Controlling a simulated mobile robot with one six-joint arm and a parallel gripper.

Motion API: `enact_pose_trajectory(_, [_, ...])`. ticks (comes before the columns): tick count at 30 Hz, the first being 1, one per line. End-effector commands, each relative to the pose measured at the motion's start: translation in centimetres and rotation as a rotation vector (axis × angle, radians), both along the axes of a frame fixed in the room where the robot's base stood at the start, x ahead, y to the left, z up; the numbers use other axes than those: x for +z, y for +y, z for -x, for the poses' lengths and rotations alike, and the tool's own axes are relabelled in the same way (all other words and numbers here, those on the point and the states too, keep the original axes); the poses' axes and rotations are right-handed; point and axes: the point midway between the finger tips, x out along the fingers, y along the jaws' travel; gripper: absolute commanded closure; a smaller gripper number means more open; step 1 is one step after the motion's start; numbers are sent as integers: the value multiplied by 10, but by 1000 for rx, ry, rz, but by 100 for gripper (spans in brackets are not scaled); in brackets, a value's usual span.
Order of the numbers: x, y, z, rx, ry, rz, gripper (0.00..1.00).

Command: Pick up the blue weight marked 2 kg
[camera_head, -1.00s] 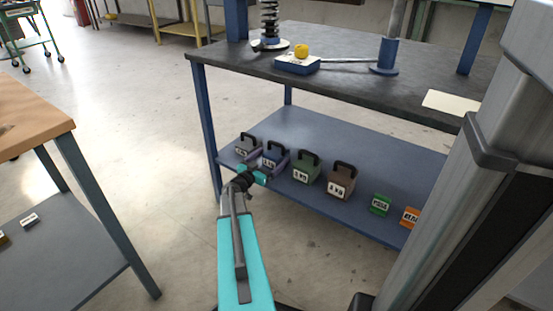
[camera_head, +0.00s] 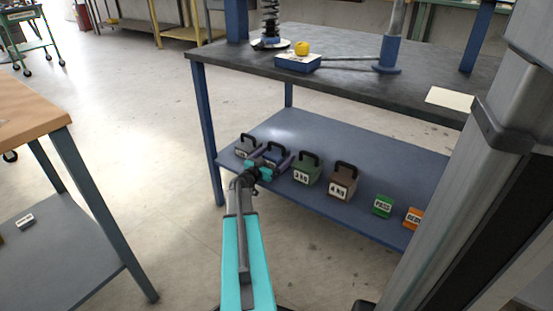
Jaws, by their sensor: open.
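The blue weight (camera_head: 274,153) stands on the lower blue shelf of the bench, second from the left in a row of handled weights. Its black handle is upright. Its front label is mostly hidden by my gripper and cannot be read. My gripper (camera_head: 265,165) is open, right in front of the blue weight and close to it. One finger lies by each side of the weight as far as I can see. Whether the fingers touch it cannot be told.
A grey weight (camera_head: 247,147) stands close on the left; a green weight (camera_head: 307,171) and a brown weight (camera_head: 342,182) stand on the right. Small green (camera_head: 382,206) and orange (camera_head: 413,217) blocks follow. The dark benchtop (camera_head: 340,72) overhangs the shelf (camera_head: 330,135), whose back is clear.

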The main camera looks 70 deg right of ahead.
Motion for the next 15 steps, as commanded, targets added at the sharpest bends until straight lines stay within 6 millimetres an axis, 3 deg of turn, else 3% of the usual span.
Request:
enact_pose_trajectory(2, [0, 0, 0, 0, 0, 0, 4])
enact_pose_trajectory(15, [0, 0, 0, 0, 0, 0, 76])
